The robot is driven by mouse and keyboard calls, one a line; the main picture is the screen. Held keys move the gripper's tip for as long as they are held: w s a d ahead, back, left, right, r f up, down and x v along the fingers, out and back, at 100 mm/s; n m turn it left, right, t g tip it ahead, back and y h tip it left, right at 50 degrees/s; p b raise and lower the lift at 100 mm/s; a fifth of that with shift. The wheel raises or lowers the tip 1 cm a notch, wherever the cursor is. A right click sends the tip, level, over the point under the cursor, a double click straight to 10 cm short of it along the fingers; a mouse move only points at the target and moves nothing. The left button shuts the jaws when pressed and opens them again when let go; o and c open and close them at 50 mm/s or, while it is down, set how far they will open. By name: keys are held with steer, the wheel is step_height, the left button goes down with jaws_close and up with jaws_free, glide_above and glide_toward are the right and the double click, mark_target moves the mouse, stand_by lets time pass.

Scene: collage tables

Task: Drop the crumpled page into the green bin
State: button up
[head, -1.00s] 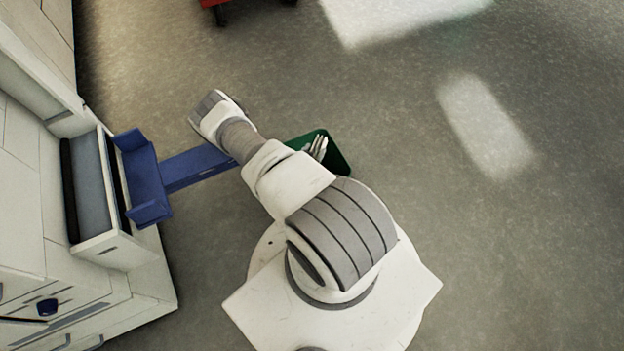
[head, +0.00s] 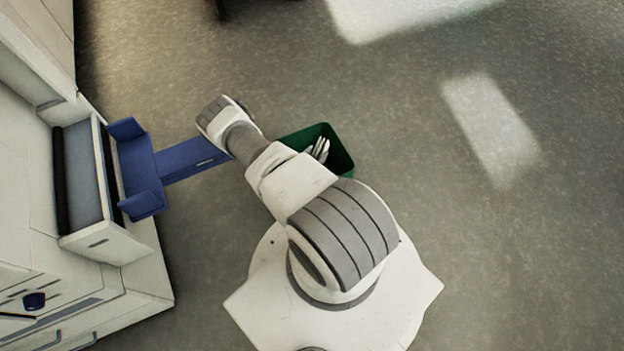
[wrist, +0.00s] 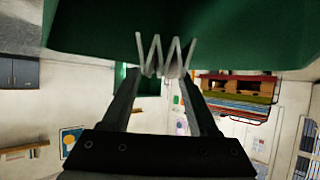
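The green bin (head: 342,158) stands beside my arm in the head view, partly hidden behind the arm. It fills the top of the wrist view (wrist: 90,25). The crumpled page (head: 321,149) is white and pleated and shows against the bin's dark inside in the head view. In the wrist view the page (wrist: 163,58) sits between the two fingertips of my gripper (wrist: 163,72), which appear closed on it, with the green bin right behind it. My gripper itself is hidden by my arm in the head view.
A pale cabinet with an open drawer (head: 110,243) is at the left. A blue bench-like piece (head: 140,170) stands against it, with a blue bar (head: 195,160) reaching toward my arm. The floor (head: 420,220) at the right is clear, with bright light patches.

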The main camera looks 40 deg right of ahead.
steer(key=o, duration=0.4)
steer(key=p+v, duration=0.4)
steer(key=v, duration=1.3)
steer(key=shift+s+a, duration=0.15)
steer(key=shift+a, duration=0.05)
